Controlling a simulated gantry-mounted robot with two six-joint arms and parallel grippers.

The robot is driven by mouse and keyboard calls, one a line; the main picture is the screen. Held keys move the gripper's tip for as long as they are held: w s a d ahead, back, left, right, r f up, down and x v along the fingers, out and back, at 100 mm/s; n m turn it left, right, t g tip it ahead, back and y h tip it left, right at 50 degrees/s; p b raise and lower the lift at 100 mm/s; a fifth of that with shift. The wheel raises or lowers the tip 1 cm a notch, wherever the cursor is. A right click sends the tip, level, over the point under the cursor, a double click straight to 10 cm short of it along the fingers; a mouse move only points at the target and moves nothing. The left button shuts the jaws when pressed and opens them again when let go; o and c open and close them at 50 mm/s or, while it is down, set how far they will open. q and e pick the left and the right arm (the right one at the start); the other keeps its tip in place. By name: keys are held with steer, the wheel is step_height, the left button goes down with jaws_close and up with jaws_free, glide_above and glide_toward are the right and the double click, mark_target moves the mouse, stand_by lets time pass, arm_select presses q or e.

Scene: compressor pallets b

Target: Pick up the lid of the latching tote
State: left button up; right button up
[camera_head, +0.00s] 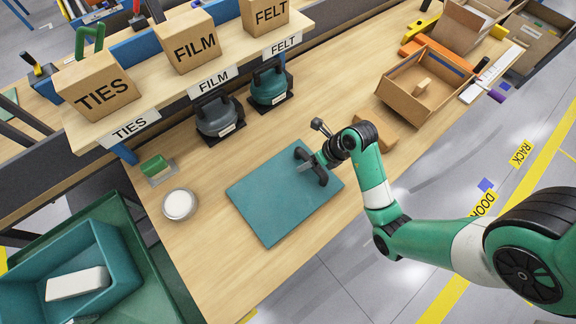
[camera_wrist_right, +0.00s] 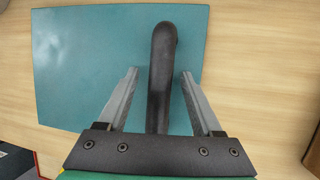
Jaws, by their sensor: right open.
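The lid (camera_head: 270,205) is a flat teal panel lying on the wooden table, with a dark handle (camera_head: 318,172) near its right end. In the right wrist view the lid (camera_wrist_right: 90,60) lies below, and its black handle (camera_wrist_right: 161,60) stands between my fingers. My right gripper (camera_head: 306,167) is at the handle in the head view. In the wrist view my right gripper (camera_wrist_right: 160,75) is open, with one finger on each side of the handle and a visible gap on both sides. My left gripper is not in view.
A teal tote (camera_head: 112,270) with a white block inside stands at lower left. A round white object (camera_head: 180,205) and a green-handled item (camera_head: 155,168) lie left of the lid. Dark and green handled weights (camera_head: 217,118) stand behind. An open cardboard box (camera_head: 408,105) is at right.

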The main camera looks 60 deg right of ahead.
steer(key=shift+f, duration=0.2)
jaws_close()
stand_by(0.4)
stand_by(1.1)
